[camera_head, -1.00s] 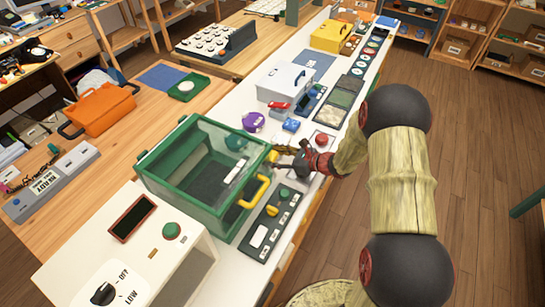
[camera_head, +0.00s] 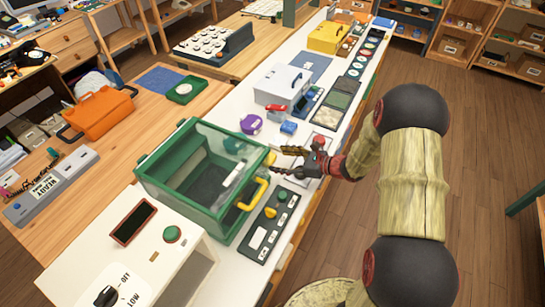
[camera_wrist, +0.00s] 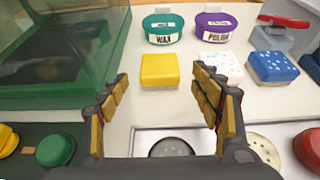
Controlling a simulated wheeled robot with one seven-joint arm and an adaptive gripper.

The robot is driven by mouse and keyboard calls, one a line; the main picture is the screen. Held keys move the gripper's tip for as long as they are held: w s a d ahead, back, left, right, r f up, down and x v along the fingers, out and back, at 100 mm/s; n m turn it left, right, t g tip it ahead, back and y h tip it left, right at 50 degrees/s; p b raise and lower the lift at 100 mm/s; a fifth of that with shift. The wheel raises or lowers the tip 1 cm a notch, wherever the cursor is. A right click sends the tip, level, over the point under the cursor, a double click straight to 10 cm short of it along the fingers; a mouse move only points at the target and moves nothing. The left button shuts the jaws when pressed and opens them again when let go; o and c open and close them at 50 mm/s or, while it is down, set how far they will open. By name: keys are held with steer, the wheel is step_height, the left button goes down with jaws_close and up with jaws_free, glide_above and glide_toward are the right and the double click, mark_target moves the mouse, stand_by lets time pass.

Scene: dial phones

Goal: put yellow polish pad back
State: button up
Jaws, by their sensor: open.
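The yellow polish pad (camera_wrist: 160,70) is a square block lying flat on the white counter in the wrist view, in front of the green wax tin (camera_wrist: 162,30). My gripper (camera_wrist: 160,76) is open and empty, with one finger on each side of the pad's picture position. The fingers appear short of the pad, not closed on it. In the head view my gripper (camera_head: 279,161) is beside the green-framed glass box (camera_head: 165,185). A white dotted pad (camera_wrist: 220,64) and a blue dotted pad (camera_wrist: 272,67) lie to the right of the yellow pad.
A purple polish tin (camera_wrist: 215,27) stands behind the white pad. A pale square plate with a dark round part (camera_wrist: 172,148) lies below the fingers, beside a round perforated piece (camera_wrist: 264,150). The glass box bounds the left side. Bare counter shows between the yellow pad and the plate.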

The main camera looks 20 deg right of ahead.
steer(key=p+v, duration=0.1)
steer(key=v, duration=0.5)
steer(key=shift+r, duration=0.1)
steer(key=shift+s+d+r, duration=0.1)
steer(key=shift+s+d, duration=0.2)
steer(key=shift+s, duration=0.05)
